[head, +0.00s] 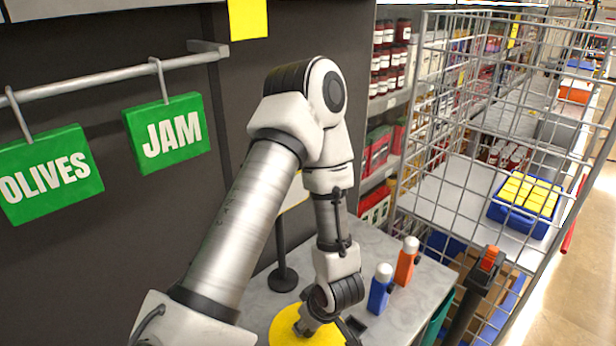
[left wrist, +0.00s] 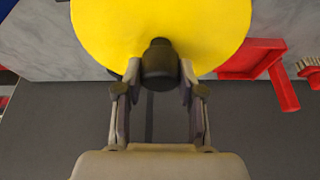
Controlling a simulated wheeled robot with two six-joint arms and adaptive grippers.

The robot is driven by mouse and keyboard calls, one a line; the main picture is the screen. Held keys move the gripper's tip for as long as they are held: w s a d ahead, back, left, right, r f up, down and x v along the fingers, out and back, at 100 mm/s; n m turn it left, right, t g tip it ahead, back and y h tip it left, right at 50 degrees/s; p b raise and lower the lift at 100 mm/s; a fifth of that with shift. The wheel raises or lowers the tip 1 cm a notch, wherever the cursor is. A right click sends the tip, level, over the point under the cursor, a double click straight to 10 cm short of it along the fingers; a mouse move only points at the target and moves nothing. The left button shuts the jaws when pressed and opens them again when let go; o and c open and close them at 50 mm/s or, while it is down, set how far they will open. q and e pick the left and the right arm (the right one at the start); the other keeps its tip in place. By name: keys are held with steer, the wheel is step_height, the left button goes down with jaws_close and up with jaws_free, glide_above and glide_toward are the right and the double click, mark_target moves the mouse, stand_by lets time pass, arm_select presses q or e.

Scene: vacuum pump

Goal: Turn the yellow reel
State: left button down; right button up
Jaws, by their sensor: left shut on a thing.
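The yellow reel (head: 284,324) lies at the bottom of the head view on a grey counter, partly hidden by my left gripper. In the left wrist view the reel (left wrist: 160,20) is a flat yellow disc filling the top middle. A dark knob (left wrist: 159,66) sits at its near edge. My left gripper (left wrist: 160,85) is shut on this knob, with one finger on each side. In the head view my left gripper (head: 325,325) is over the reel's right part, its fingertips mostly hidden. My right gripper is not in view.
A blue bottle (head: 380,290) and an orange bottle (head: 405,263) stand right of my arm on the counter (head: 345,247). A dark stand (head: 283,278) is behind the reel. A wire cage (head: 430,120) stands to the right. Red parts (left wrist: 250,58) lie beside the reel.

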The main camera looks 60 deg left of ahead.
arm_select(q)
steer(key=shift+m+t, duration=0.4)
steer(key=shift+m, duration=0.7)
steer(key=c, duration=0.7)
jaws_free()
